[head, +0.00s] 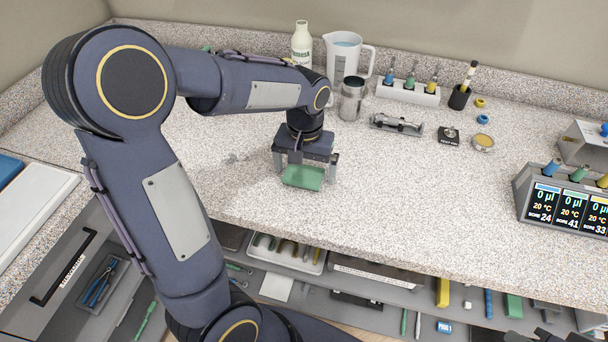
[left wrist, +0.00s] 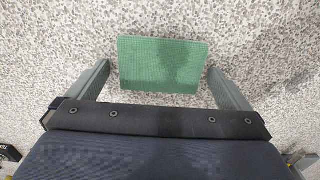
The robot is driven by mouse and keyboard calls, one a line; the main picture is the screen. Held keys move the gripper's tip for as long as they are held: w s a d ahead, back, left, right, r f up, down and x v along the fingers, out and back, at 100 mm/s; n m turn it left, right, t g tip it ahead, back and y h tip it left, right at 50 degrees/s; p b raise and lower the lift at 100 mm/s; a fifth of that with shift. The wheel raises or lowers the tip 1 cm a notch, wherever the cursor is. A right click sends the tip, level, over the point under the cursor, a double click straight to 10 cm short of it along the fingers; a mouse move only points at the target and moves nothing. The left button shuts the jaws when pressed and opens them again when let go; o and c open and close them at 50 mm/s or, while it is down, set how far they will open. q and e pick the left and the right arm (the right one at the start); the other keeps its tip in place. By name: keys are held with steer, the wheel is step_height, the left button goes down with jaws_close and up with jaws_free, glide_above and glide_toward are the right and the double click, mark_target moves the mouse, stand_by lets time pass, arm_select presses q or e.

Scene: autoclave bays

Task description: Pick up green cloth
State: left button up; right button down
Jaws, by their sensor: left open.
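The green cloth (head: 304,178) lies folded in a flat rectangle on the speckled worktop. My left gripper (head: 305,173) is over it, pointing down, with one finger on each side of the cloth. In the left wrist view the cloth (left wrist: 162,64) sits between the two spread fingers of the left gripper (left wrist: 160,80), with a small gap at each side. The gripper is open and holds nothing. My right gripper does not show.
A pipette-bottle rack (head: 408,93) and a display unit (head: 565,201) are to the right. Open drawers with tools lie below the front edge. The worktop right of the cloth is clear.

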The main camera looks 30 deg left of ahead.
mark_target(304, 171)
arm_select(q)
steer(key=shift+c, duration=0.3)
steer(key=c, duration=1)
steer(key=shift+r, duration=0.1)
steer(key=shift+r, duration=0.5)
step_height(304, 171, up, 2)
steer(key=shift+s+r, duration=0.1)
steer(key=shift+r, duration=0.15)
steer(key=s+r, duration=0.3)
steer(key=s, duration=0.1)
steer(key=s+r, duration=0.3)
steer(key=s, duration=0.2)
steer(key=s+a+r, duration=0.1)
steer(key=s+r, duration=0.2)
steer(key=s, duration=0.1)
steer(key=shift+s+r+b, duration=0.2)
steer(key=shift+s+b, duration=0.2)
